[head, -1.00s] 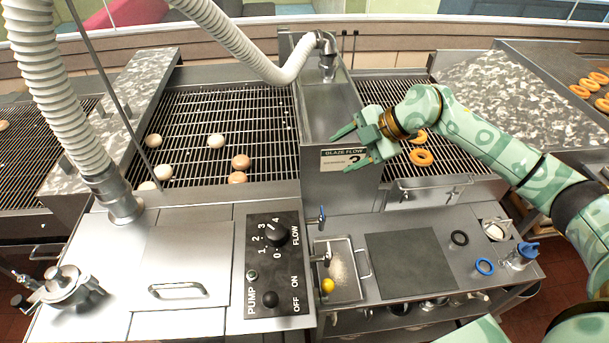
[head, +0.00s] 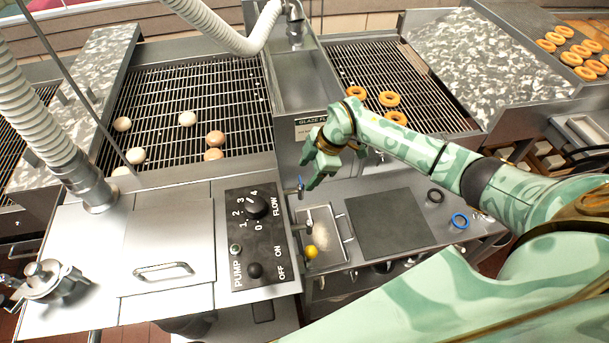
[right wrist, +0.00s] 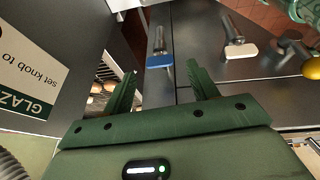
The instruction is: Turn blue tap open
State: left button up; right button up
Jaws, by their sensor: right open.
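The blue tap (head: 300,186) sticks out at the foot of the steel glaze tank front, its small blue handle standing upright in the head view. In the right wrist view the blue tap (right wrist: 160,60) lies ahead, seen between my fingertips but apart from them. My right gripper (head: 309,172) is open and empty, just above and beside the tap in the head view. Its two green fingers (right wrist: 163,78) show in the right wrist view. My left gripper is in neither view.
A white-handled tap (right wrist: 240,48) and a yellow knob (head: 311,252) sit close to the blue tap, by a small steel tray (head: 336,262). The pump panel (head: 257,235) is to the left. A glaze sign (head: 312,127) is above.

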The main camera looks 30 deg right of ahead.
aim_at(301, 183)
jog(key=x, duration=0.3)
jog(key=shift+f, duration=0.1)
jog(key=c, duration=1)
